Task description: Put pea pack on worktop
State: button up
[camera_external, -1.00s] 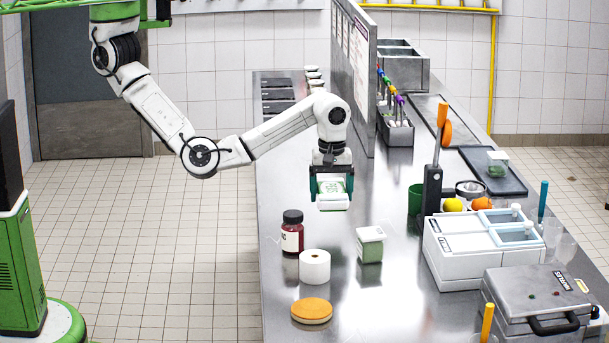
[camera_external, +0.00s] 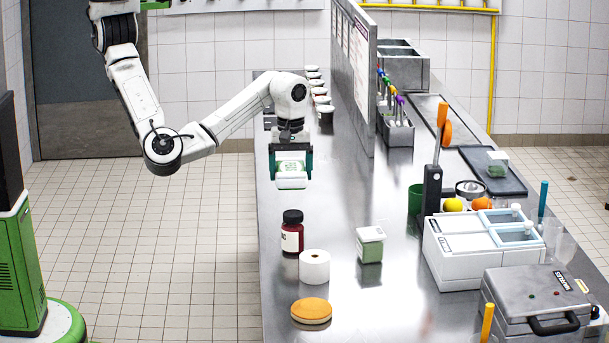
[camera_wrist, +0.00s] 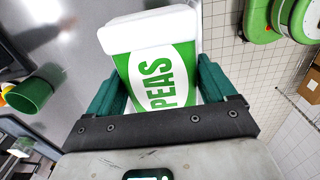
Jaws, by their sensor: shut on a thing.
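The pea pack (camera_external: 291,181) is a white and green tub. In the wrist view its green label (camera_wrist: 160,77) reads "PEAS". My gripper (camera_external: 291,166) is shut on it, with a teal finger on each side. It holds the pack above the left part of the steel worktop (camera_external: 335,190), behind the dark red jar. I cannot tell the exact height of the pack above the surface.
A jar (camera_external: 292,232), a white roll (camera_external: 314,267), an orange-topped round item (camera_external: 311,311) and another green and white tub (camera_external: 370,245) stand on the near worktop. White bins (camera_external: 470,255) and a grill (camera_external: 540,300) are at the right. The middle strip is clear.

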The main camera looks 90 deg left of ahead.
jog(key=s+a+n+b, duration=0.2)
jog(key=a+n+b, duration=0.7)
jog(key=a+n, duration=1.3)
jog(key=m+b, duration=0.3)
jog(key=m, duration=0.1)
send_over(328, 185)
jog(key=s, duration=0.1)
notch_tip(328, 185, down, 8)
jog(key=shift+s+a+f, duration=0.1)
jog(key=shift+a+f, duration=0.05)
jog(key=shift+w+f+p, duration=0.3)
jog(key=shift+w+f, duration=0.25)
jog(key=shift+f, duration=0.15)
jog(key=shift+f+p, duration=0.35)
jog(key=shift+f, duration=1.2)
jog(key=shift+f, duration=0.1)
jog(key=o, duration=1.1)
